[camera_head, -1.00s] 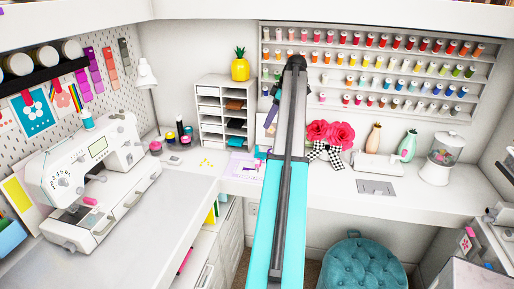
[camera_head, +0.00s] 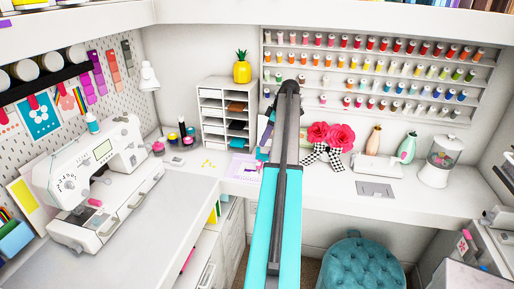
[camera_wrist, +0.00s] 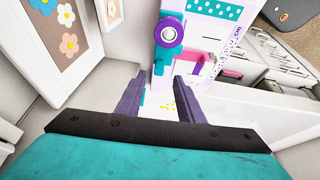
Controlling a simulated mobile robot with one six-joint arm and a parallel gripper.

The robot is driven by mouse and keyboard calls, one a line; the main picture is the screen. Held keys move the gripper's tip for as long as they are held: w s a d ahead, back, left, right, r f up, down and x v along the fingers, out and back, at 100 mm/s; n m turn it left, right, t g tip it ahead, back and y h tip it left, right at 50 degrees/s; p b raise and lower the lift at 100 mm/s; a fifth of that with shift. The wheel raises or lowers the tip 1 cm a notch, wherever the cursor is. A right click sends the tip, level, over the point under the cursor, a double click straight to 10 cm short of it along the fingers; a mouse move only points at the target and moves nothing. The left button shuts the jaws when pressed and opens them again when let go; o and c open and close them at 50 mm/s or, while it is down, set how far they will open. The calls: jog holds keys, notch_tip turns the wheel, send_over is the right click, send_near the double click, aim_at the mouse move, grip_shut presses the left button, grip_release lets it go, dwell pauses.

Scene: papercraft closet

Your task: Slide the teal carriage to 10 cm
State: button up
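The knob lies above and beyond the fingertips in the picture, and I see no contact.
A white shelf unit (camera_head: 228,112) stands left of my arm; pink flowers (camera_head: 331,135) with a checked bow stand to its right. A white sewing machine (camera_head: 88,165) is at the left. Thread racks (camera_head: 385,72) line the back wall. A teal stool (camera_head: 360,265) is below the desk.

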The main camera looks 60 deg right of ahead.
aim_at(259, 148)
jog(key=shift+p+x, duration=0.85)
jog(key=shift+x, duration=1.75)
grip_shut()
